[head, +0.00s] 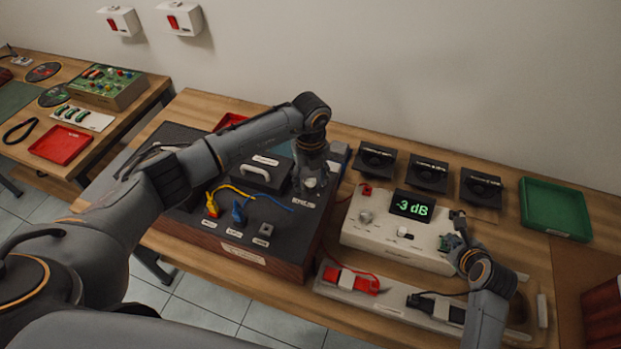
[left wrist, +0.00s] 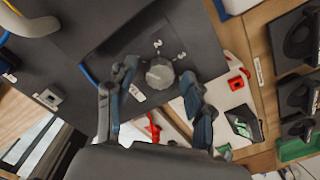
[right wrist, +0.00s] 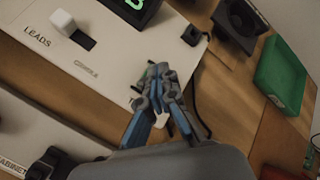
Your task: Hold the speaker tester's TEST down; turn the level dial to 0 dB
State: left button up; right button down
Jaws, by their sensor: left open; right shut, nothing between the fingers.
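The speaker tester (head: 385,240) is a cream box on the bench, its screen (head: 412,207) reading -3 dB in green.
The dark case (head: 262,225) carries a handle, clips and cables left of the tester. A tray with red and black clips (head: 352,281) lies in front. Black speakers (head: 428,172) stand behind, and a green tray (head: 556,205) is at right.

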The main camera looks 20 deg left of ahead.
pick_arm(q)
grip_shut()
jog(key=shift+m, duration=0.3)
jog(key=m, duration=0.3)
jog(key=shift+m, duration=0.4)
jog(key=m, duration=0.8)
jog(key=shift+m, duration=0.4)
jog(key=m, duration=0.4)
jog(key=shift+m, duration=0.4)
